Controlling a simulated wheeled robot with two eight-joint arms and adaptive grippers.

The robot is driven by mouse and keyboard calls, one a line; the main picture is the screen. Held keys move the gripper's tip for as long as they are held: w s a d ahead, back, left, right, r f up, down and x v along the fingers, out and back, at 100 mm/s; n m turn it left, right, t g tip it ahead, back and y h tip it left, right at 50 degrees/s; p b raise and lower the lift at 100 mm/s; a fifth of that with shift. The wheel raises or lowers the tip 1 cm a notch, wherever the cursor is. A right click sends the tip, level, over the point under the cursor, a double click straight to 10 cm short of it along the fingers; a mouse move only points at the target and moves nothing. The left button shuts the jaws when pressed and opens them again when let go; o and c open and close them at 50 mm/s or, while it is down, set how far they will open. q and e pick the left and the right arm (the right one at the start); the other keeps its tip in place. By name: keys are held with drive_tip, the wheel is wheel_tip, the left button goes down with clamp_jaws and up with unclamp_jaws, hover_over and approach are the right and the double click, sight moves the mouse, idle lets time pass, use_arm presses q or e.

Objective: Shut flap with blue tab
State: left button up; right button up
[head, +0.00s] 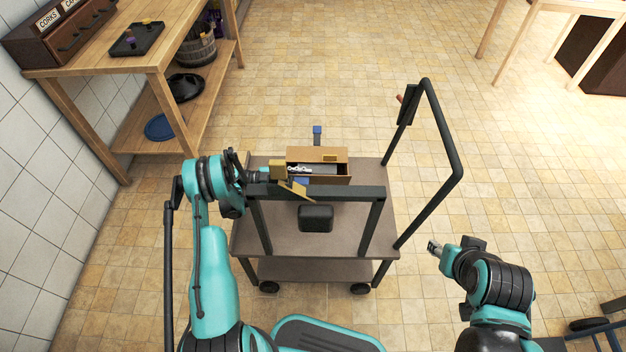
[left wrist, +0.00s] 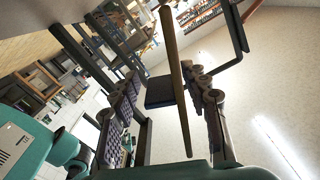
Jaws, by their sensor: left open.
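An open cardboard box (head: 335,155) stands on the cart, with pale contents showing inside. A tan flap (head: 277,168) stands out at its left end, beside my left gripper (head: 290,174). A blue tab (head: 301,181) shows close by the gripper at the box's near left. In the left wrist view, the blue tab (left wrist: 160,92) and a thin tan flap edge (left wrist: 174,60) lie between the two spread fingers; contact cannot be told. My left gripper is open. My right gripper (head: 433,247) is off the cart's right side, its jaws too small to judge.
The cart (head: 285,238) has a dark bar with a black pad (head: 316,218) in front of the box and a tall handle (head: 440,130) at right. Another blue piece (head: 317,130) stands beyond the box. A wooden bench (head: 150,55) is at left; open floor lies around.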

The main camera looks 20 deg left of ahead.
use_arm(q)
clamp_jaws()
drive_tip(key=w+n, duration=0.1)
drive_tip(key=n, duration=0.1)
drive_tip(key=w+r+n, duration=0.1)
drive_tip(key=n, duration=0.1)
drive_tip(key=w+a+n, duration=0.1)
drive_tip(key=shift+r+n, duration=0.2)
drive_tip(key=shift+n, duration=0.2)
unclamp_jaws()
wheel_tip(320, 180, up, 10)
idle(0.5)
